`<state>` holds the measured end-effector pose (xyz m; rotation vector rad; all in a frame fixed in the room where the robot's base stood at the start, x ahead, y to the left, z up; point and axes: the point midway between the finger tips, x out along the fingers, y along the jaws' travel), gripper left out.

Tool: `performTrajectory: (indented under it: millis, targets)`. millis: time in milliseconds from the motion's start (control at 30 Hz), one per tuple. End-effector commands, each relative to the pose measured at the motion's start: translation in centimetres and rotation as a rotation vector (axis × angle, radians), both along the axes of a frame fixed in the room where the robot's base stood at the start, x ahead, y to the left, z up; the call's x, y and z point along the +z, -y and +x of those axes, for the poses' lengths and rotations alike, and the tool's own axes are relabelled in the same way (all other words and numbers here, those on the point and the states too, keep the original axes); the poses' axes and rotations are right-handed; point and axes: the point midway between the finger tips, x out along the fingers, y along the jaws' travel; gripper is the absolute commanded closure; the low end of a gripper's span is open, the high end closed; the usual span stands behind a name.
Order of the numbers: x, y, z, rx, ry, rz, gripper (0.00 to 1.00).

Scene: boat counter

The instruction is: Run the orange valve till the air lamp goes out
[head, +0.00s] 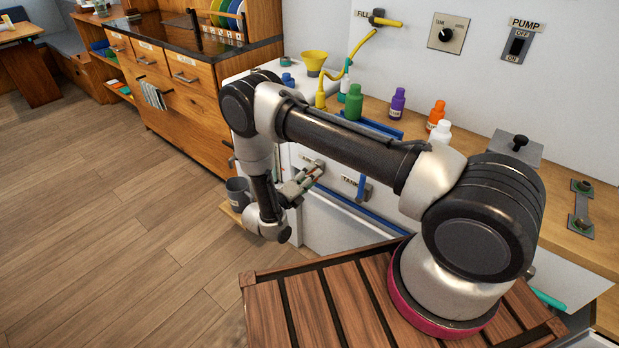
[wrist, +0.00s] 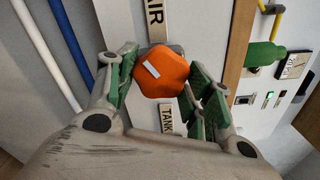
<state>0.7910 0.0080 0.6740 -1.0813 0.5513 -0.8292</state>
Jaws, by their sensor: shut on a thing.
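The orange valve (wrist: 160,72) is a faceted knob with a white mark on its face. In the wrist view my gripper (wrist: 163,88) has its green-padded fingers on either side of the knob, shut on it. An AIR label (wrist: 155,22) and a TANK label (wrist: 167,122) sit on the white panel around it. In the head view my gripper (head: 312,174) is at the white cabinet front, and the orange knob is hidden there. A small lit green light (wrist: 269,95) shows at the right of the wrist view; I cannot tell whether it is the air lamp.
A blue lever (head: 362,188) stands right of my gripper by a TANK label. Several bottles, among them a green one (head: 354,102), and a yellow funnel (head: 314,60) stand on the counter above. A grey bucket (head: 238,191) is left of my wrist. The wooden floor at left is open.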

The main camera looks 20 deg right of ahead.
Motion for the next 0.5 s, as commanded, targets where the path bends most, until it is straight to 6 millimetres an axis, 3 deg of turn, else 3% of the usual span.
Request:
performTrajectory:
  millis: [500]
  targets:
    - [-0.02, -0.09, 0.00, 0.003, -0.052, -0.036, 0.73]
